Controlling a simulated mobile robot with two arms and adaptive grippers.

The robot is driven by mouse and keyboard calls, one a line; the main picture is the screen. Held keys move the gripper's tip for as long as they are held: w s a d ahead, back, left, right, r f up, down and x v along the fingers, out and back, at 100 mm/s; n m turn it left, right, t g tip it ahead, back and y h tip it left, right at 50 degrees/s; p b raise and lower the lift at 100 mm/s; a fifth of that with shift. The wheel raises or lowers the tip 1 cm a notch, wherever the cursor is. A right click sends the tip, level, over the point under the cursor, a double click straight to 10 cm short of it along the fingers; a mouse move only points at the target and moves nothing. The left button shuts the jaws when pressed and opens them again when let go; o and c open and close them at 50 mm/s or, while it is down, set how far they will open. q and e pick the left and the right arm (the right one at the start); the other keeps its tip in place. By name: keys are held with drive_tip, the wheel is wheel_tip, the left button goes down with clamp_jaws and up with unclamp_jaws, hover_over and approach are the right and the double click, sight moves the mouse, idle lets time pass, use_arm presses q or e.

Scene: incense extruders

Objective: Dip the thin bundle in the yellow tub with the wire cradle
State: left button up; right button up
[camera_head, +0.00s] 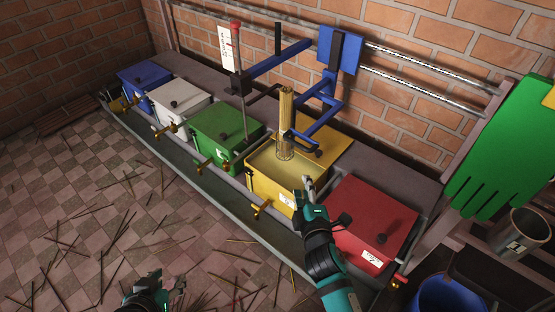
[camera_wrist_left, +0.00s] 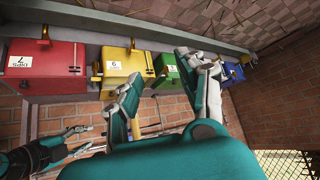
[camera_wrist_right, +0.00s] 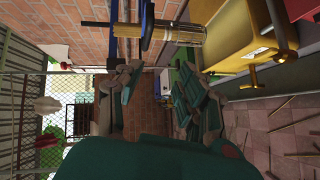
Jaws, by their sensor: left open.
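The yellow tub (camera_head: 262,186) stands open in the row, with pale liquid inside. The thin tan bundle (camera_head: 286,108) stands upright above it in the wire cradle (camera_head: 285,150), whose lower end is at the tub opening; I cannot tell whether it touches the liquid. A blue bracket arm (camera_head: 318,122) runs beside the bundle. My right gripper (camera_head: 308,184) is open and empty near the tub's right front corner; the bundle (camera_wrist_right: 175,33) shows beyond its fingers in the right wrist view. My left gripper (camera_head: 166,281) is open and empty, low over the floor.
Closed blue (camera_head: 144,76), white (camera_head: 178,102), green (camera_head: 222,128) and red (camera_head: 370,222) tubs share the row, with brass taps in front. A red-topped rod (camera_head: 238,60) rises over the green tub. A green glove (camera_head: 500,150) hangs at right. Thin sticks litter the tiled floor.

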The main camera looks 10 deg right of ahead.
drive_tip(key=r, duration=0.1)
drive_tip(key=b, duration=0.2)
approach(296, 146)
drive_tip(key=r+x, duration=0.1)
drive_tip(key=x, duration=0.2)
drive_tip(key=shift+t, duration=0.3)
drive_tip(key=w, duration=0.2)
drive_tip(key=w+f+b, duration=0.1)
drive_tip(key=w, duration=0.2)
drive_tip(key=w+f+b, duration=0.1)
drive_tip(key=w, duration=0.1)
drive_tip(key=shift+w+d+f, duration=0.25)
drive_tip(key=shift+w+d, duration=0.05)
drive_tip(key=shift+d, duration=0.1)
use_arm(q)
drive_tip(key=w+d+r+t+h, duration=0.1)
drive_tip(key=w+d+r+t, duration=0.1)
drive_tip(key=r+t, duration=0.4)
drive_tip(key=w+d+r+t+h, duration=0.2)
drive_tip(key=w+r+t, duration=0.3)
drive_tip(key=r, duration=0.6)
drive_tip(key=shift+w+r+m+t+h, duration=0.15)
drive_tip(key=shift+r+m+t+h, duration=0.15)
drive_tip(key=shift+r+t, duration=0.1)
use_arm(e)
drive_tip(key=shift+w, duration=0.15)
clamp_jaws()
